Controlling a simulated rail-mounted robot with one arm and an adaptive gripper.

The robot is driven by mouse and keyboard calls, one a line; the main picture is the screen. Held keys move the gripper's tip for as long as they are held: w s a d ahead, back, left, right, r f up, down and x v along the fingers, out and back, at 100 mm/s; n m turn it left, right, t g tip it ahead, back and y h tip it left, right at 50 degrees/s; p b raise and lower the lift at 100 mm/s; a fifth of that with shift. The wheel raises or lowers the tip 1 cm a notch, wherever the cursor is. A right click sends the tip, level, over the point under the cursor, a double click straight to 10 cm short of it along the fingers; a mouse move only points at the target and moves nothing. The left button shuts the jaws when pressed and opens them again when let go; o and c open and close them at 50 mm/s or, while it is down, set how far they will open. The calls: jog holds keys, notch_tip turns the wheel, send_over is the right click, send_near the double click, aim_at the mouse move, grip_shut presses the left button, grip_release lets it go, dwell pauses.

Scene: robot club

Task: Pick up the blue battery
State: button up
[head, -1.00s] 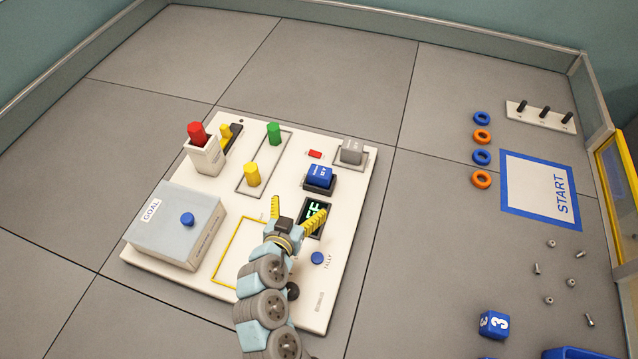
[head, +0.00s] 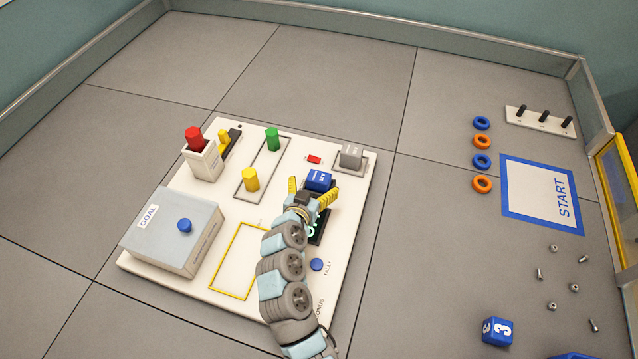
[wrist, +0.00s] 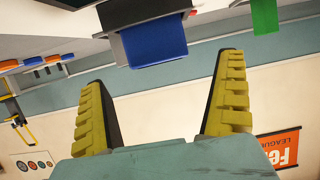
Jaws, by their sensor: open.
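The blue battery (head: 318,180) is a blue block with small white lettering, seated in a dark holder on the white board (head: 205,280). My gripper (head: 311,192) has yellow ridged fingers, which are spread at the near side of the battery in the head view. In the wrist view the battery (wrist: 153,42) shows at the top middle, beyond the open fingertips (wrist: 160,68). Nothing is between the fingers there. My gripper partly hides the battery's holder and the dark display beside it in the head view.
A grey block (head: 351,156) stands right of the battery, with a small red button (head: 314,159) nearby. Yellow (head: 250,179) and green (head: 272,139) pegs stand to the left. The grey GOAL box (head: 172,232) is at the board's left.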

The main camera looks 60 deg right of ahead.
aim_at(317, 182)
jog(key=shift+b+x, duration=0.4)
jog(key=shift+x, duration=2.35)
jog(key=shift+a+f, duration=0.1)
jog(key=shift+f, duration=0.1)
jog(key=c, duration=1.3)
